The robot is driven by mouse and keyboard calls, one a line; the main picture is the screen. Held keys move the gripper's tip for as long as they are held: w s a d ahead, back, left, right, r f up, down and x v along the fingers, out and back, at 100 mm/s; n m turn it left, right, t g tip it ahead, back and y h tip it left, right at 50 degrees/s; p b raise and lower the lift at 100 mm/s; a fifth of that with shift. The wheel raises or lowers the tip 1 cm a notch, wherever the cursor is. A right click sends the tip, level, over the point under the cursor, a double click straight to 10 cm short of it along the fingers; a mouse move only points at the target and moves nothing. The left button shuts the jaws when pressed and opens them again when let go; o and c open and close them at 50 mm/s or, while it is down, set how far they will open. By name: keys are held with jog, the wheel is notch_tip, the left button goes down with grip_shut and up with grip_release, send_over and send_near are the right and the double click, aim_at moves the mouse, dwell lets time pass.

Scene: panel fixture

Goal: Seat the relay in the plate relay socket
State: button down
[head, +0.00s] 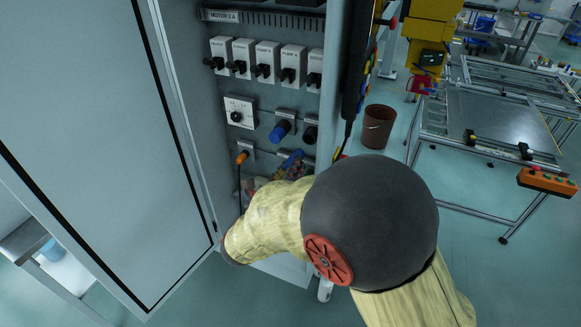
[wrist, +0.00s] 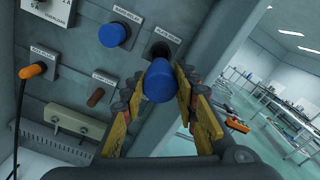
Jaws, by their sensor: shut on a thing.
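The relay (wrist: 158,84) is a blue round plug, held between the yellow-and-grey fingers of my gripper (wrist: 160,88) in the wrist view. The plate relay socket (wrist: 161,48) is a dark round opening under a label reading PLATE RELAY, just above and beyond the relay in that view. The relay overlaps the socket's lower edge in the picture; I cannot tell whether they touch. In the head view the socket (head: 310,134) is dark and open, with my gripper (head: 290,164) below it, mostly hidden behind my arm.
Another blue plug (wrist: 112,34) sits in the socket left of the plate relay socket. An orange plug (wrist: 34,71) with a black cable, a brown fitting (wrist: 96,97) and a metal bar (wrist: 75,121) are nearby. The open cabinet door (head: 95,130) stands at left.

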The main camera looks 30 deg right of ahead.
aim_at(300, 151)
jog(key=shift+x, duration=2.9)
jog(key=shift+r+p, duration=0.1)
jog(key=shift+p, duration=0.6)
jog(key=shift+x, duration=2.5)
jog(key=c, duration=1.3)
grip_release()
